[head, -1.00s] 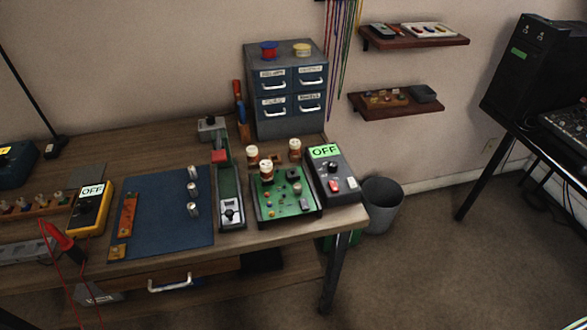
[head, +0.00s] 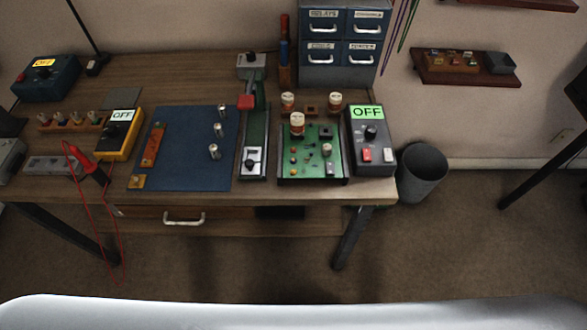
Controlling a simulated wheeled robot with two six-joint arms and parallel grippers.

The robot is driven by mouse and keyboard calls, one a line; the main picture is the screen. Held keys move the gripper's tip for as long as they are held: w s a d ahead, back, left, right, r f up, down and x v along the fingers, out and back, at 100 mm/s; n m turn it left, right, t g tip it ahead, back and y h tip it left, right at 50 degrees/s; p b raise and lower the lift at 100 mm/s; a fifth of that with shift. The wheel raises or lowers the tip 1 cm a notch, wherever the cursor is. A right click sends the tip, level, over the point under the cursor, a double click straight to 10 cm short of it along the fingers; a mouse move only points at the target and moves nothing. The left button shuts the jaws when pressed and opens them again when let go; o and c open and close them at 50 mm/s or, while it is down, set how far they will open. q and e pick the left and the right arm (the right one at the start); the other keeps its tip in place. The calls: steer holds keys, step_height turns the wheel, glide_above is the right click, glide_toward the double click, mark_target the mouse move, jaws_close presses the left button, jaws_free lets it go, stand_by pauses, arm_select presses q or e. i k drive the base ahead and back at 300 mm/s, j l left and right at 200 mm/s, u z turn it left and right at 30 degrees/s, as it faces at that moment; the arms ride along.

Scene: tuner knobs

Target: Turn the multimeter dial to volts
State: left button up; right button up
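The yellow multimeter (head: 119,138) lies at the left part of the workbench, beside the blue mat. Its screen (head: 122,115) reads OFF. A dark dial (head: 114,132) sits on its black face below the screen; its exact pointer direction is too small to tell. A red probe (head: 82,157) with a red lead lies at its lower left, and the lead hangs over the bench's front edge. Neither of my grippers is in view.
A blue mat (head: 185,172) with metal knobs, a green circuit board (head: 301,163) and a grey box (head: 371,152) reading OFF fill the workbench (head: 170,88). A bin (head: 422,172) stands at its right. The floor in front is clear.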

mark_target(111, 130)
steer(key=u, duration=1.25)
steer(key=i+l, duration=0.05)
